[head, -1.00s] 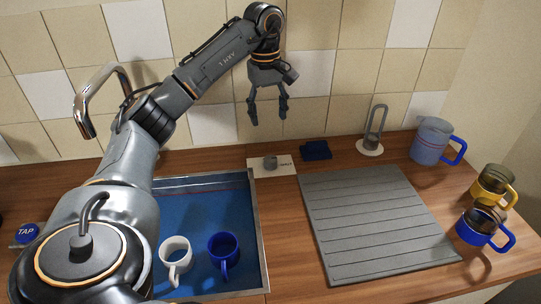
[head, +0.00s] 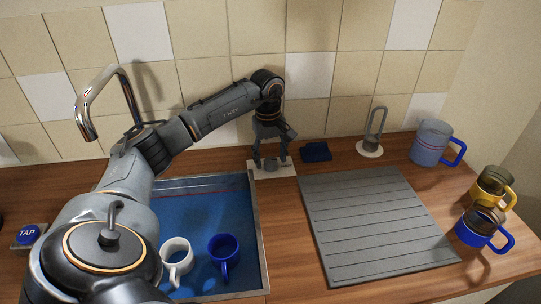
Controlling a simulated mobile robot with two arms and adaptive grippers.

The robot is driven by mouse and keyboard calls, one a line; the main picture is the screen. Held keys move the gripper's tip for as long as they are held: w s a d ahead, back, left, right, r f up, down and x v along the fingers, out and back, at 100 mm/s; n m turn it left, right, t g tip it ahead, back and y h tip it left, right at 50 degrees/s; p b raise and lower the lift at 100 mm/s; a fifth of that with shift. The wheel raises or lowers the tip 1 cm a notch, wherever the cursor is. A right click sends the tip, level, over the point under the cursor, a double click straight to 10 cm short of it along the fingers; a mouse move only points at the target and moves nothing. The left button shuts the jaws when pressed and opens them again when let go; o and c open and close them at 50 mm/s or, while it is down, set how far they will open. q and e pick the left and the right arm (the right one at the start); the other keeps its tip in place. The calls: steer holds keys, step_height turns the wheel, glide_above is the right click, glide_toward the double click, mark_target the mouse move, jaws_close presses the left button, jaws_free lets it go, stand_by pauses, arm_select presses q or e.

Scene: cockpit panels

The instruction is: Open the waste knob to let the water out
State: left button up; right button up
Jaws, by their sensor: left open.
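The waste knob (head: 270,164) is a small grey cylinder on a pale plate (head: 284,171) behind the sink's right rear corner. My left gripper (head: 270,163) points down over it, with its open fingers on either side of the knob. I cannot tell whether the fingers touch it. The sink (head: 214,206) has a blue interior and what looks like water in it. My right gripper is not in view.
A white mug (head: 177,254) and a blue mug (head: 222,247) are in the sink. A grey drainboard (head: 375,225) lies to the right. A chrome faucet (head: 84,117) and blue TAP button (head: 27,234) are left.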

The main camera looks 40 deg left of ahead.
arm_select(q)
steer(key=shift+f, duration=0.1)
steer(key=c, duration=1.2)
